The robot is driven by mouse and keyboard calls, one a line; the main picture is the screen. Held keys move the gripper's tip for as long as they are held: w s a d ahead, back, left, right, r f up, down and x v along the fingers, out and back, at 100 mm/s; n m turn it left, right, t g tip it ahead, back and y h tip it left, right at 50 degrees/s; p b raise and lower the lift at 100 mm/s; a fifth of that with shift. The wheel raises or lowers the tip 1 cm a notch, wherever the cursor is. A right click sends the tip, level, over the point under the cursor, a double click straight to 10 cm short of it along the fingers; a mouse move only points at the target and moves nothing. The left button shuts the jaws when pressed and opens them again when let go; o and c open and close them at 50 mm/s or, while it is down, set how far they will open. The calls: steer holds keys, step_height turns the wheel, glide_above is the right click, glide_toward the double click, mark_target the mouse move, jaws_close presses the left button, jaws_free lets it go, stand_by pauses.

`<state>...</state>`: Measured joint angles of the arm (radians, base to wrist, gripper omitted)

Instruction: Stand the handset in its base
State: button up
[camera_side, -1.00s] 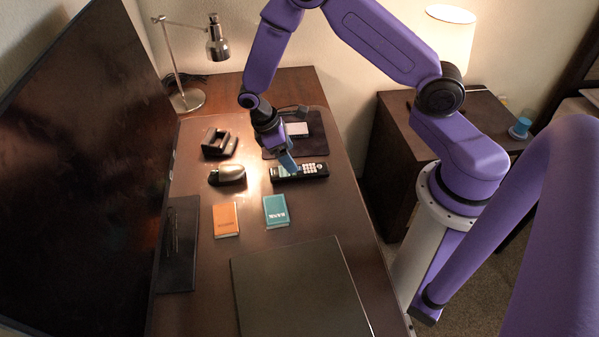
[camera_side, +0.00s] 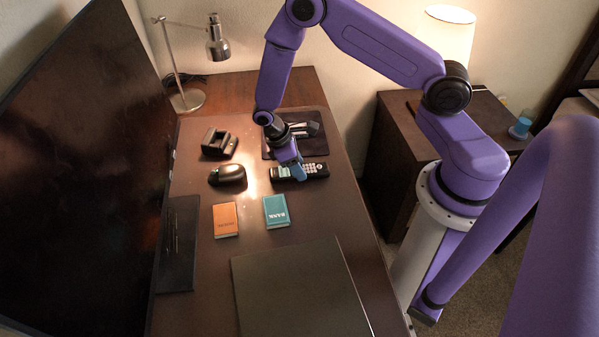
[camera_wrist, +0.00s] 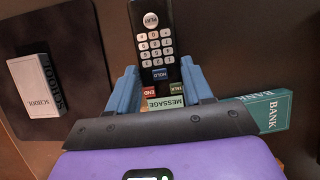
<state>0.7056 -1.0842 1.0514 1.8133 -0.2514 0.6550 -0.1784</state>
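The black handset (camera_side: 318,170) lies flat on the desk, keypad up, in the side view. In the wrist view the handset (camera_wrist: 160,38) runs from the top edge down between my blue fingers, with its keys and coloured buttons showing. My gripper (camera_side: 299,173) is low over the handset's middle; in the wrist view my gripper (camera_wrist: 159,66) is open, one finger on each side of it. A slim gap seems to show beside the handset; contact is hard to judge. The black base (camera_side: 219,143), with an open hollow, stands empty to the left in the side view.
A rounded black object (camera_side: 227,175) sits below the base. An orange book (camera_side: 225,220) and a teal BANK book (camera_side: 276,211) lie nearer. A dark mat (camera_side: 318,151) carries a white book (camera_wrist: 38,86). A large monitor (camera_side: 80,150) borders the left side.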

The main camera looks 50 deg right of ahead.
steer(key=shift+r, duration=0.1)
steer(key=shift+r, duration=1.35)
steer(key=s+r, duration=1)
steer(key=s, duration=0.4)
steer(key=w+r+m+g+y, duration=0.1)
steer(key=w+r+m+y, duration=0.2)
steer(key=w+m, duration=0.8)
steer(key=s+f+n+t+h, duration=0.1)
steer(key=s+f+n+h, duration=0.2)
steer(key=s+n, duration=0.8)
steer(key=shift+a, duration=0.1)
